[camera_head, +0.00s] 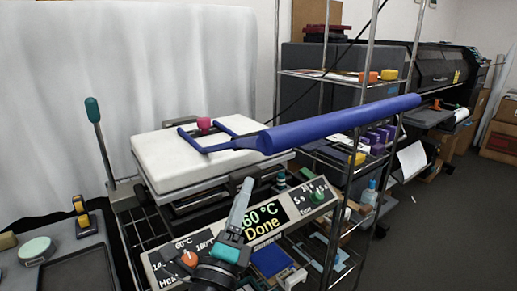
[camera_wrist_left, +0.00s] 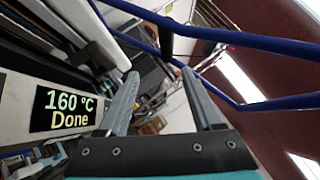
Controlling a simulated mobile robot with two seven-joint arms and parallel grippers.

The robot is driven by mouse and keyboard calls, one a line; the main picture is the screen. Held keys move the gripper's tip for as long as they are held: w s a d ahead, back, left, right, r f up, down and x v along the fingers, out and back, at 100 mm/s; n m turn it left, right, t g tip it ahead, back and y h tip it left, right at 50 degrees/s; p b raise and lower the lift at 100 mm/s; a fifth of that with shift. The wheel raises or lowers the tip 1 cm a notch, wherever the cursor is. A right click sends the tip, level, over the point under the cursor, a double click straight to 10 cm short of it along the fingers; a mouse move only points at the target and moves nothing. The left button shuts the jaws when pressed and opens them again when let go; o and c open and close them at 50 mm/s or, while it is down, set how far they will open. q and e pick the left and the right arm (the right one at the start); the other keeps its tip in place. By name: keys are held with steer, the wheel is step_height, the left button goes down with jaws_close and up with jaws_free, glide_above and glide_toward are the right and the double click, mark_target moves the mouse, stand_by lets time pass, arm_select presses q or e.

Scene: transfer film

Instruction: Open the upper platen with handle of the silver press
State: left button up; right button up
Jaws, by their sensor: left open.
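The press stands on a wire rack. Its pale upper platen (camera_head: 172,165) lies level over the darker layers below. A blue handle (camera_head: 340,124) with a thick grip reaches from its forked frame to the right, rising slightly. The frame's blue bars (camera_wrist_left: 262,43) cross the upper right of the left wrist view. The control panel's display (camera_head: 264,219) reads 160 °C and Done; it also shows in the wrist view (camera_wrist_left: 66,110). My left gripper (camera_head: 245,183) is in front of the panel, below the handle. Its fingers (camera_wrist_left: 160,73) are apart with nothing between them. My right gripper is not seen.
A green-knobbed lever (camera_head: 97,122) stands left of the press. A dark tray (camera_head: 75,270) and a pale green-topped jar (camera_head: 37,250) lie at lower left. Rack posts (camera_head: 362,60) rise behind the handle. A large printer (camera_head: 440,70) stands behind. Floor at right is clear.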

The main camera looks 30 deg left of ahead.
arm_select(q)
steer(key=p+x, duration=0.2)
steer(key=x, duration=0.2)
steer(key=r+p+x, duration=0.1)
steer(key=p+x, duration=0.1)
steer(key=x, duration=0.3)
steer(key=r+p+x, duration=0.1)
steer(key=x, duration=0.3)
steer(key=shift+a+p, duration=0.15)
steer(key=shift+p, duration=0.25)
steer(key=shift+x, duration=0.75)
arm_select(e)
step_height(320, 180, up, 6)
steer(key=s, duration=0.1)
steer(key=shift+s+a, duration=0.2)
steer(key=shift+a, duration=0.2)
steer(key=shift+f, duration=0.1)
arm_select(q)
jaws_close()
